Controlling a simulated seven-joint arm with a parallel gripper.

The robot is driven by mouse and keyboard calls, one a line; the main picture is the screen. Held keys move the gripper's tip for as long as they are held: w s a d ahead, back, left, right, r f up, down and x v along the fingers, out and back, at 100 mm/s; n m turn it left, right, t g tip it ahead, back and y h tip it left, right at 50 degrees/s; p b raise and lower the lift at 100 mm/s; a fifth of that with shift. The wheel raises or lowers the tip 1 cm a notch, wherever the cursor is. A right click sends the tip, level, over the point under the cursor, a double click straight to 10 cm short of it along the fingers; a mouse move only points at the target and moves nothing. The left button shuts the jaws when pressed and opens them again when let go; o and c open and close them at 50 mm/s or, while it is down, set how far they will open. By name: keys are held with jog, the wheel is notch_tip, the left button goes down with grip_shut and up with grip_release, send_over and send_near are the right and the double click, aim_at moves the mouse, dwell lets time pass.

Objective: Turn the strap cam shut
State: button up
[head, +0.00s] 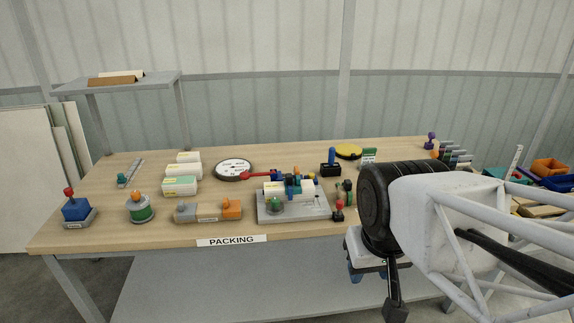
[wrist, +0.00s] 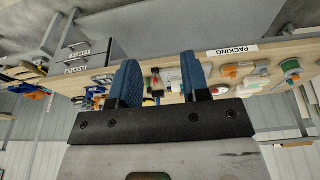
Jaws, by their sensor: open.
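My gripper (wrist: 160,70) is open, its two blue fingers apart with nothing held between them. In the head view it hangs in front of the table's front edge at right, with blue finger parts (head: 355,271) showing under my arm. I cannot tell for certain which piece is the strap cam. A grey plate (head: 312,215) near the front middle carries a white block, a green knob (head: 275,204) and small blue and orange parts. A red lever (head: 258,176) lies just behind it. My gripper is apart from all of these. My arm hides part of the table's right side.
The wooden table (head: 105,235) also holds a blue box with a red knob (head: 77,210), a green round piece (head: 140,209), a dial (head: 234,169), white boxes (head: 181,186) and a yellow disc (head: 348,151). Drawers (wrist: 82,57) show in the wrist view. Bins (head: 550,168) stand right.

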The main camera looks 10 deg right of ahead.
jog(key=shift+w+r, duration=0.1)
jog(key=w+r, duration=0.3)
jog(key=w, duration=0.6)
jog(key=w+r, duration=0.2)
jog(key=w, duration=0.7)
jog(key=g, duration=0.3)
send_over(297, 168)
jog(key=f, duration=1.8)
jog(key=shift+s+f, duration=0.35)
jog(key=shift+f, duration=0.05)
jog(key=shift+w+f, duration=0.2)
jog(key=shift+f, duration=0.05)
jog(key=shift+f, duration=0.1)
jog(key=shift+f, duration=3.8)
